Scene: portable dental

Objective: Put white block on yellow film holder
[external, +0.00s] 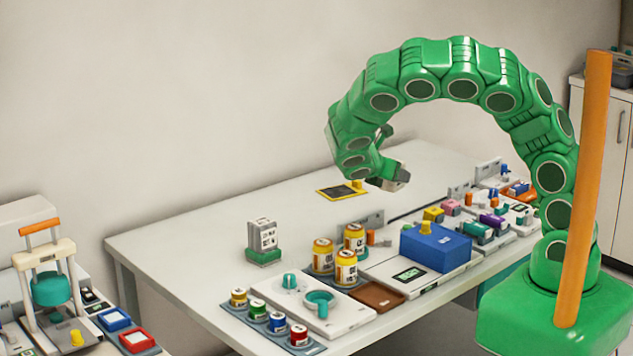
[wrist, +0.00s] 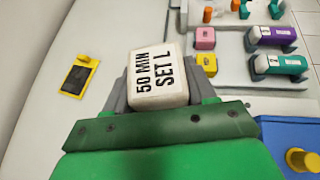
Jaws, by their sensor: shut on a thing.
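The white block (wrist: 158,77), printed "50 MIN SET L", is between the grey fingers of my gripper (wrist: 160,90) in the wrist view. My gripper (external: 393,180) is shut on it, raised above the table in the external view, where the block is hard to make out. The yellow film holder (wrist: 66,92), a yellow frame with a dark panel and a small yellow knob, lies flat to the left of the block in the wrist view. In the external view the film holder (external: 325,193) lies on the table left of my gripper, apart from it.
A blue box (external: 437,250) with a yellow knob stands on the table's right side. Pink, yellow, purple and teal items line the right side. The table around the film holder is clear.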

